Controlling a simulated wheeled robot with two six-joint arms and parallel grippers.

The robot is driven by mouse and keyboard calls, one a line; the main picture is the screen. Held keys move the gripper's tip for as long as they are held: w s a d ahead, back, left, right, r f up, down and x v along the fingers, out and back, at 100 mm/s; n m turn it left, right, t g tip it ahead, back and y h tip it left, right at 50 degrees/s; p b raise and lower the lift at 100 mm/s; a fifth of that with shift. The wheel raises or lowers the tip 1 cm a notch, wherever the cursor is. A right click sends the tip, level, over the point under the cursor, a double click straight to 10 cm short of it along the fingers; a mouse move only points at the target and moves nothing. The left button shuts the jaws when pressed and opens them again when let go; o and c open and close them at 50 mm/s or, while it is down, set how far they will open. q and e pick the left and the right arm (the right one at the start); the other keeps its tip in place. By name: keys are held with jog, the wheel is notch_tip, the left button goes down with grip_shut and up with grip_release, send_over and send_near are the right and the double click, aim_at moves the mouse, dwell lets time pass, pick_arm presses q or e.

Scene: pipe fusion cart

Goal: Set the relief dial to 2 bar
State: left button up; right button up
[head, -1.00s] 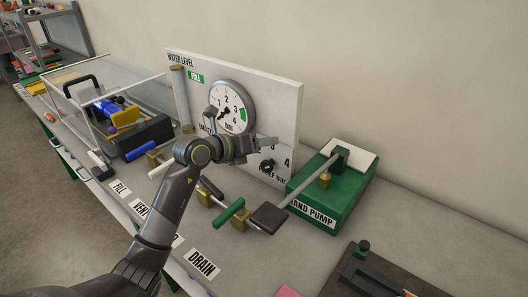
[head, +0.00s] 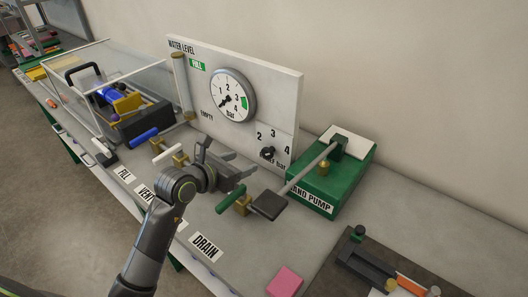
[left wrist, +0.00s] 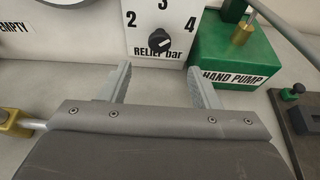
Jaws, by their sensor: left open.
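The relief dial (head: 267,152) is a small black knob low on the right of the white panel, with 2, 3 and 4 printed around it. It also shows in the left wrist view (left wrist: 159,41), above "RELIEF bar". I cannot clearly tell which number its mark points to. My left gripper (head: 243,163) is open and empty, in front of the panel and left of the dial in the head view. In the left wrist view its two fingers (left wrist: 160,72) are spread apart, with the dial beyond and between them, not touched. My right gripper is not in view.
The white panel (head: 284,95) also carries a round pressure gauge (head: 232,96). A green hand pump (head: 340,180) with a long lever stands right of the dial. Valves with green (head: 230,199), white and blue handles stand along the bench front. A pink block (head: 285,280) lies near the front edge.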

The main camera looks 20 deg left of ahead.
aim_at(266, 153)
pick_arm(q)
jog(key=p+x, duration=0.1)
jog(key=x, duration=1)
jog(key=shift+w+d, duration=0.1)
jog(key=shift+w, duration=0.1)
jog(key=c, duration=1)
